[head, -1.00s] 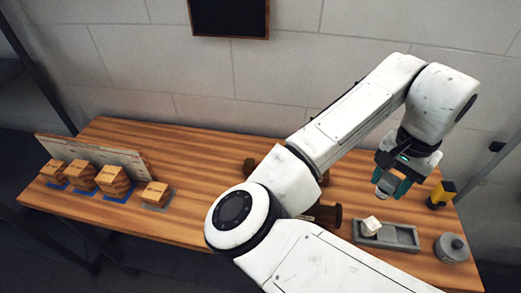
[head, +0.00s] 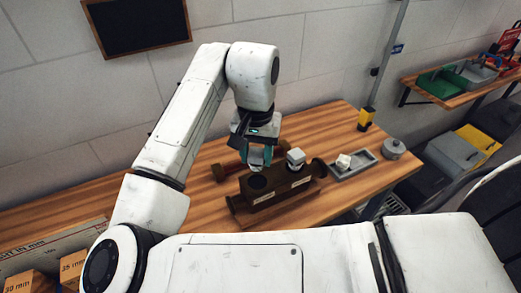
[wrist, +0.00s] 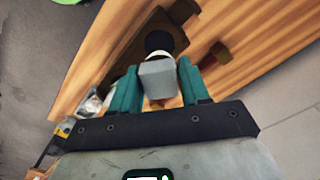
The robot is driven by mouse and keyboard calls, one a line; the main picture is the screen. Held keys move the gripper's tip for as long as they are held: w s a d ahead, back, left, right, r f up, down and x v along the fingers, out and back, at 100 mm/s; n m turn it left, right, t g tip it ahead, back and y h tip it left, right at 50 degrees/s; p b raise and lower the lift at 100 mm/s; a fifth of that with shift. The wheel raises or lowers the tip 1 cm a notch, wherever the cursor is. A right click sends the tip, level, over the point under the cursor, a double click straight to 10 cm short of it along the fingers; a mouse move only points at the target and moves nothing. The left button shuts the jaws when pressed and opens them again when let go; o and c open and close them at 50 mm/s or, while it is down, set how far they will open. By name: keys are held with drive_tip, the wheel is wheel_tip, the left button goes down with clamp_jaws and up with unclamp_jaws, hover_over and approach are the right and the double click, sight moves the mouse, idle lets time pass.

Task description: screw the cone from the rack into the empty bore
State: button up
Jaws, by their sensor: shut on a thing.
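My gripper (head: 258,156) is shut on a grey, square-headed piece, apparently the cone (wrist: 157,78), between its teal fingers in the wrist view. A dark brown block (head: 285,192) with pale labels stands on the table. It has a round, dark empty bore (head: 257,182) at its left, also visible in the wrist view (wrist: 158,40) just past the held piece. A pale square-headed piece (head: 296,156) sits at the block's right. My gripper is above the bore; I cannot tell the exact gap or alignment.
A grey tray (head: 340,174) holding a whitish piece (head: 344,161) lies right of the block, with a grey lidded pot (head: 393,148) beyond. A yellow-black object (head: 366,118) stands behind. Labelled wooden blocks (head: 72,266) and a board (head: 55,248) are at lower left.

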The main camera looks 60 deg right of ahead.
sight(257, 169)
drive_tip(key=shift+f+b, duration=1.9)
drive_tip(key=shift+f, duration=0.85)
drive_tip(key=m, duration=0.4)
drive_tip(key=shift+b, duration=0.35)
drive_tip(key=m, duration=0.3)
drive_tip(key=shift+f+b, duration=0.1)
drive_tip(key=shift+b, duration=0.3)
drive_tip(key=shift+m, duration=0.5)
